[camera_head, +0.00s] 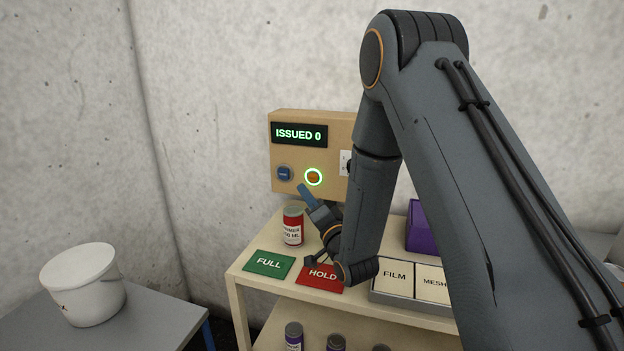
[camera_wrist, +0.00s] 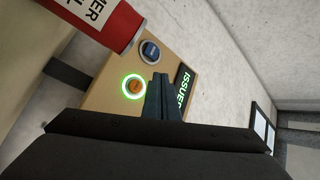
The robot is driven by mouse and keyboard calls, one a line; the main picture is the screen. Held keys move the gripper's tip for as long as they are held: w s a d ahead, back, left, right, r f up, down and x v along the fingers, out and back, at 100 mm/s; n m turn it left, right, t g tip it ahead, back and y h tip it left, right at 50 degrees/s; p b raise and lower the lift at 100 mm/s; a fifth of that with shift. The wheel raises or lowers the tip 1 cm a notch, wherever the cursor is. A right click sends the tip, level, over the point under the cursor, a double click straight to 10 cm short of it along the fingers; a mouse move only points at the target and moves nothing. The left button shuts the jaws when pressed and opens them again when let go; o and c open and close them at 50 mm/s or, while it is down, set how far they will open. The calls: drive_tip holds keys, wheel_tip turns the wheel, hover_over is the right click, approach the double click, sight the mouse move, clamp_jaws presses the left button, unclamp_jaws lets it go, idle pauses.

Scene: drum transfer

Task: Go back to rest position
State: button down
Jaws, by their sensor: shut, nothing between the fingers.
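My gripper (camera_head: 305,192) is shut and empty. It points up toward the tan control box (camera_head: 340,128) on the wall, just below its buttons. In the wrist view the shut fingers (camera_wrist: 163,98) appear beside the orange button (camera_wrist: 133,87), which has a lit green ring. I cannot tell whether the fingertips touch the box. The box display (camera_head: 299,134) reads "ISSUED 0". My arm hides the right part of the box.
A red-and-white can (camera_head: 293,226) stands on the shelf unit close to my gripper. A green FULL card (camera_head: 269,264), a red HOLD card (camera_head: 321,278) and a FILM/MESH tray (camera_head: 410,302) lie nearby. A purple bin (camera_head: 420,232) is behind my arm. A white bucket (camera_head: 84,285) stands left.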

idle(0.5)
drive_tip(key=s+d+f+n+g+h, duration=0.2)
drive_tip(key=d+f+g+h, duration=0.2)
drive_tip(key=d+g, duration=0.15)
drive_tip(key=s+d+f+n+g+h, duration=0.1)
drive_tip(key=s+d+g, duration=0.1)
drive_tip(key=s, duration=0.4)
drive_tip(key=s+d+f+n+g+h, duration=0.1)
drive_tip(key=s+d+g, duration=0.2)
drive_tip(key=s, duration=0.3)
drive_tip(key=s+d+f+n+g+h, duration=0.1)
drive_tip(key=s+d+f+g, duration=0.1)
drive_tip(key=s, duration=0.5)
drive_tip(key=shift+d+f+n+g+h, duration=0.1)
drive_tip(key=shift+d+n+g+h, duration=0.25)
drive_tip(key=shift+d+g, duration=0.25)
drive_tip(key=s+d+n+g, duration=0.1)
drive_tip(key=s+g, duration=0.3)
drive_tip(key=s, duration=0.8)
drive_tip(key=shift+r, duration=0.2)
drive_tip(key=shift+n, duration=0.25)
